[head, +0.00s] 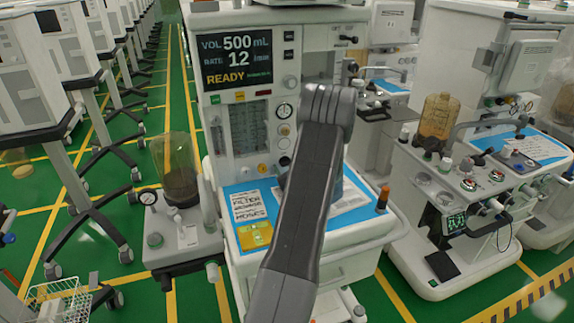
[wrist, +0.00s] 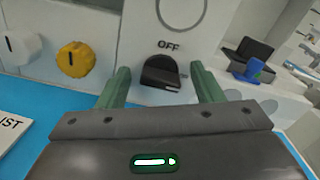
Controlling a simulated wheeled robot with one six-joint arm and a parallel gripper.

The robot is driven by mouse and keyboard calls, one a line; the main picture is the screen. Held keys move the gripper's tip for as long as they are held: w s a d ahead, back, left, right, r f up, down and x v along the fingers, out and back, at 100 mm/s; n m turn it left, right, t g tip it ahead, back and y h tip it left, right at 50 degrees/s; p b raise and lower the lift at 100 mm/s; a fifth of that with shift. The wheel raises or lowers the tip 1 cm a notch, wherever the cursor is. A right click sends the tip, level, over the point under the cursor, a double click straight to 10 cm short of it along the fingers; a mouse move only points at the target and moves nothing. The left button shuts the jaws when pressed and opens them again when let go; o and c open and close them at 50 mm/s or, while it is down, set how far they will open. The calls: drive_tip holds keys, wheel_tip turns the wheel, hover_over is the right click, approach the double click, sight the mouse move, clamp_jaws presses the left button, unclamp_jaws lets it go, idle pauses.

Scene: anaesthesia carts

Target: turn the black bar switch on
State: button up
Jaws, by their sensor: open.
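The black bar switch (wrist: 160,72) is on a pale panel in the wrist view, just below the printed word OFF. It has a dark, blocky grip and a small white mark near its lower edge; I cannot tell its setting for sure. My gripper (wrist: 159,66) is open, with one green finger on each side of the switch. The fingers look apart from the switch, though the depth is hard to judge. In the head view my arm covers the switch and the gripper.
A yellow knob (wrist: 75,59) and a white knob (wrist: 18,48) sit left of the switch. A blue clip-like part (wrist: 254,70) is to the right. The cart's blue worktop (head: 349,204) lies below the panel. A lit display (head: 236,58) reads READY.

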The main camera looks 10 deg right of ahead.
drive_tip(key=shift+c, duration=0.2)
drive_tip(key=c, duration=0.9)
drive_tip(key=shift+f+m+b, duration=0.25)
drive_tip(key=shift+m+b, duration=0.65)
drive_tip(key=shift+b, duration=0.25)
drive_tip(key=shift+r+m+b, duration=0.2)
drive_tip(key=shift+m+b, duration=0.45)
drive_tip(key=shift+m, duration=0.65)
drive_tip(key=shift+c, duration=0.3)
drive_tip(key=shift+d, duration=0.1)
drive_tip(key=o, duration=1)
